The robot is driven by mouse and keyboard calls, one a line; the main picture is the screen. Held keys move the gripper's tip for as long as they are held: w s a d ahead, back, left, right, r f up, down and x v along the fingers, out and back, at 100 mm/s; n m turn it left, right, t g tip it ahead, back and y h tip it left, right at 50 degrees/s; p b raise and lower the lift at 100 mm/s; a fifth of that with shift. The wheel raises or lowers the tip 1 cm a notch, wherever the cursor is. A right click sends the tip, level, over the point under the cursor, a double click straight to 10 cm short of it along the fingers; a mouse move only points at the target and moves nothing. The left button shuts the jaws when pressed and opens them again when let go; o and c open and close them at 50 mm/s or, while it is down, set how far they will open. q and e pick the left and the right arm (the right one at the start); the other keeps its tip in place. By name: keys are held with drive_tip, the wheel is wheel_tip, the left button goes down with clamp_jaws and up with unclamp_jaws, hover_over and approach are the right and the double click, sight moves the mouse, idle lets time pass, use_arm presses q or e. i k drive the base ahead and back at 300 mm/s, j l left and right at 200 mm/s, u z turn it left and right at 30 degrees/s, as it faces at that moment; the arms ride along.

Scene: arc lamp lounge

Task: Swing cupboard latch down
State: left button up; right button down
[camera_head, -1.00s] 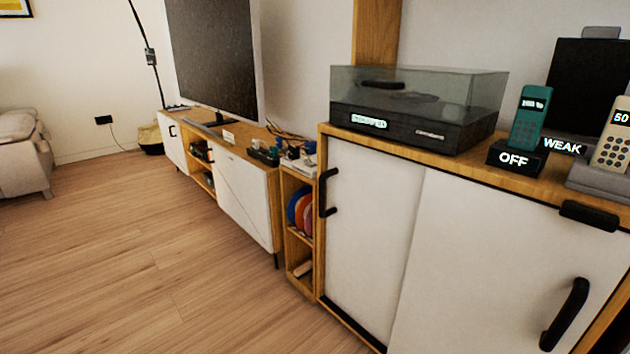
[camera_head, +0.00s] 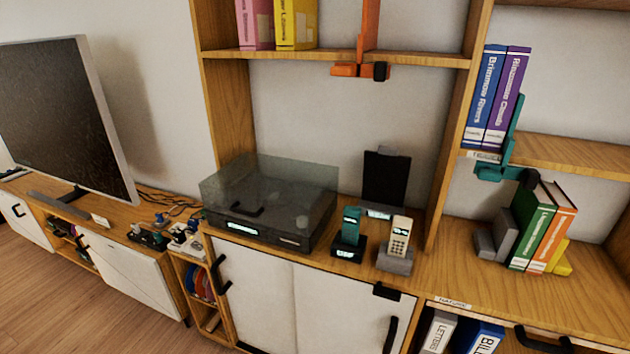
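The cupboard (camera_head: 250,293) is a low wooden unit with two white doors, at the lower middle of the camera_head view. A short black bar (camera_head: 387,291) lies across the top front edge of its right door and looks like the latch. It lies roughly level along the edge. A black handle (camera_head: 390,336) is on the right door below the bar, cut off by the frame. Another black handle (camera_head: 217,277) is at the left door's outer edge. The doors look shut. Neither of my grippers is in view.
A record player (camera_head: 272,203) under a clear cover, a teal handset (camera_head: 349,233) and a cream handset (camera_head: 399,235) stand on the cupboard. A shelf unit with books (camera_head: 540,225) is at right. A television (camera_head: 65,120) is at left. Floor (camera_head: 100,320) at lower left is clear.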

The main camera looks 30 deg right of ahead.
sight(379, 290)
drive_tip(key=z, duration=1.45)
